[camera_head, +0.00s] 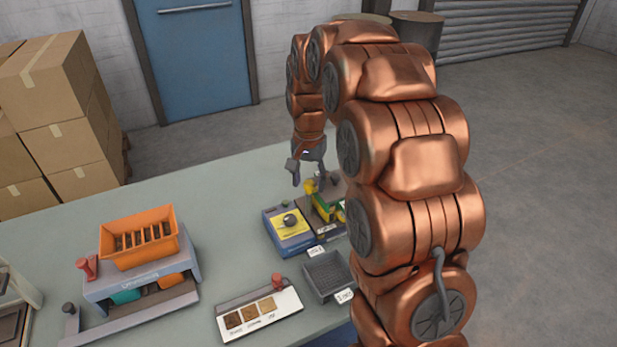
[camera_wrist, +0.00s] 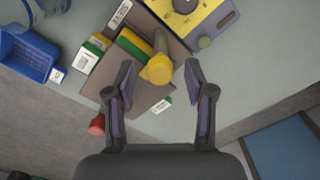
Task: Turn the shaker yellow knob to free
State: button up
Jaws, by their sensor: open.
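A round yellow knob (camera_wrist: 158,68) on a short stem stands on a brown-grey board that also holds green and yellow blocks. It also shows small in the head view (camera_head: 310,187). My gripper (camera_head: 308,184) is open above that board. In the wrist view the two fingers (camera_wrist: 159,66) stand apart on either side of the knob, with gaps showing on both sides. Whether they are down at its height cannot be told. The knob's marks for its positions cannot be read.
Beside the board is a blue box with a yellow panel and dark dial (camera_head: 290,221). A grey tray (camera_head: 328,274) and a sample board (camera_head: 258,313) lie nearer. An orange slotted hopper (camera_head: 140,238) stands left. A red knob (camera_wrist: 97,125) is near the left finger.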

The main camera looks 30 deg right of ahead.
grip_shut()
dwell(0.5)
jog(key=shift+f+n+b, duration=0.15)
jog(key=shift+n+b, duration=0.15)
jog(key=shift+b, duration=0.1)
jog(key=n+b, duration=0.2)
jog(key=shift+w+n+b, duration=0.1)
jog(key=shift+n+b, duration=0.2)
jog(key=shift+b, duration=0.05)
jog(key=n+b, duration=0.3)
jog(key=n, duration=0.2)
jog(key=shift+n, duration=0.3)
jog(key=n, duration=0.4)
jog(key=shift+b, duration=0.4)
jog(key=n, duration=0.5)
